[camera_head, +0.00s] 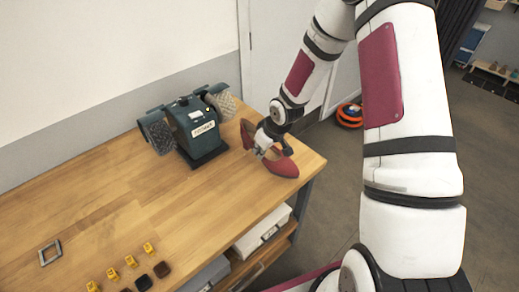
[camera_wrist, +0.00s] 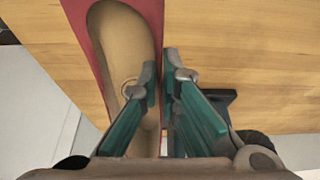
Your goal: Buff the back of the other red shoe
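A red shoe (camera_head: 283,166) with a tan insole is at the right end of the wooden bench, partly hidden by my gripper (camera_head: 266,142). In the wrist view the shoe (camera_wrist: 122,50) runs up the left of the picture, its open top facing the camera. My gripper (camera_wrist: 162,72) has one finger inside the opening and one outside, closed on the thin side wall. Whether the shoe touches the bench is hard to tell. The green buffing machine (camera_head: 196,125) stands to its left, with a dark brush (camera_head: 157,133) on the left and a pale wheel (camera_head: 222,104) on the right.
Several small yellow items (camera_head: 130,261), dark blocks (camera_head: 162,269) and a square metal frame (camera_head: 50,252) lie at the lower left. White bins (camera_head: 262,232) sit below. An orange round object (camera_head: 349,114) is on the floor.

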